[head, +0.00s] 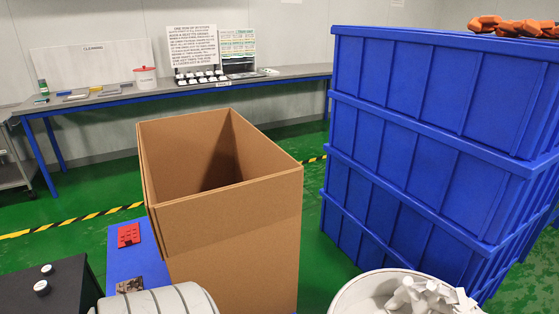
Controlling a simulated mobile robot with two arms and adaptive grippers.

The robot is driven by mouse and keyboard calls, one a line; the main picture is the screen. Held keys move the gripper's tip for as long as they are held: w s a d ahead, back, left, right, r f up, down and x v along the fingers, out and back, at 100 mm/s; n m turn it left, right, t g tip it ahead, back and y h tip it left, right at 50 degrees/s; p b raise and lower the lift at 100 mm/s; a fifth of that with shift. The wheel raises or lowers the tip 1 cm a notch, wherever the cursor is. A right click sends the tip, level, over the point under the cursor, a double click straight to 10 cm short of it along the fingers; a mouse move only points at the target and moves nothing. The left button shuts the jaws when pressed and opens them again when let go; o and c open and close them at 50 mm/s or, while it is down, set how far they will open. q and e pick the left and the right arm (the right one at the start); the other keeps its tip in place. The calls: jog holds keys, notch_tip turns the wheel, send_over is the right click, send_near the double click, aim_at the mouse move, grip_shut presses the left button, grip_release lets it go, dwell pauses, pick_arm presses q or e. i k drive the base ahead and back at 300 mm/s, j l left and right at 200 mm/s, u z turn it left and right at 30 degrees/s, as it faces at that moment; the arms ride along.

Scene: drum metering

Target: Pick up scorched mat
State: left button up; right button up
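A small flat piece with a dark brown mottled face (130,285) lies on a blue surface at the lower left, left of the tall cardboard box. It may be the scorched mat, but it is too small and partly cut off to be sure. A red flat piece (129,235) with dark marks lies farther back on the same blue surface (123,263). Neither gripper shows in the head view.
An open, empty-looking cardboard box (230,240) stands in the centre. Stacked blue crates (430,130) fill the right, with orange pieces (510,26) on top. A round white container (345,297) with white pieces is at the bottom. A bench (180,92) lines the wall.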

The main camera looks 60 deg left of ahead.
aim_at(133, 285)
jog(key=u, duration=3.1)
